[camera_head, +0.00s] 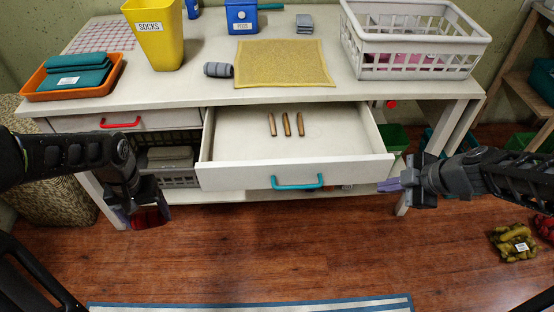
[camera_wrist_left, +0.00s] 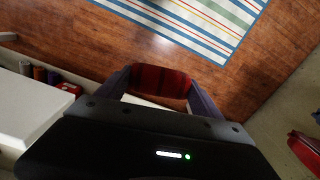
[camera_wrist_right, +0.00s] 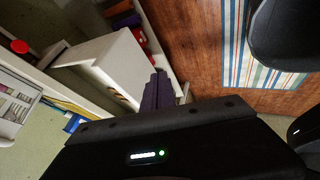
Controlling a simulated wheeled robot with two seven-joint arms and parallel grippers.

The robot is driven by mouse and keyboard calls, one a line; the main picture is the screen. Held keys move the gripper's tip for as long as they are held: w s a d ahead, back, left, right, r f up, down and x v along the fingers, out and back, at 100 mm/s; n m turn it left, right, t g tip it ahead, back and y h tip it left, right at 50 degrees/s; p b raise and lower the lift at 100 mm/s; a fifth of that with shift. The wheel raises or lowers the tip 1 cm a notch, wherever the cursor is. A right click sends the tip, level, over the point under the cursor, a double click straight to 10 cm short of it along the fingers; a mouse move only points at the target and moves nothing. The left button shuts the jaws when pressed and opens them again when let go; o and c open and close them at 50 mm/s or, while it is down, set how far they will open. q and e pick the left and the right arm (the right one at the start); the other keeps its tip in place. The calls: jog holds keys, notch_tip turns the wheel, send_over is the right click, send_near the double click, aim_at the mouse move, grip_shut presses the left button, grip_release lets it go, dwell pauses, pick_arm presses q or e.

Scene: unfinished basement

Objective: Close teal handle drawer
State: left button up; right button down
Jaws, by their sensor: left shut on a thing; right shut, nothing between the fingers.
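The teal handle drawer (camera_head: 240,177) is pulled out of the white table, with its teal handle (camera_head: 297,182) on the front. Several small brown wooden pieces lie inside it. My right gripper (camera_head: 388,185) is shut and empty, just right of the drawer's front right corner; in the right wrist view its purple fingers (camera_wrist_right: 158,92) are together beside the drawer (camera_wrist_right: 105,55). My left gripper (camera_head: 135,215) is shut on a dark red thing, which shows between its fingers in the left wrist view (camera_wrist_left: 160,80). It is left of the drawer, above the floor.
A red handle drawer (camera_head: 120,123) is closed at left. On the tabletop are a yellow socks bin (camera_head: 155,45), an orange tray (camera_head: 70,90), a yellow mat (camera_head: 283,63), a grey roll (camera_head: 218,70) and a white basket (camera_head: 415,40). Floor in front is clear up to a striped rug (camera_head: 250,304).

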aim_at(360, 177)
pick_arm(q)
jog(key=shift+r+p, duration=0.7)
jog(key=shift+p, duration=0.05)
jog(key=shift+r, duration=0.15)
pick_arm(e)
jog(key=w+f, duration=0.1)
jog(key=w, duration=0.1)
jog(key=w+a+f, duration=0.1)
jog(key=w+f, duration=0.1)
jog(key=w, duration=0.1)
jog(key=shift+w+a, duration=0.35)
jog(key=shift+a, duration=0.05)
jog(key=shift+w, duration=0.1)
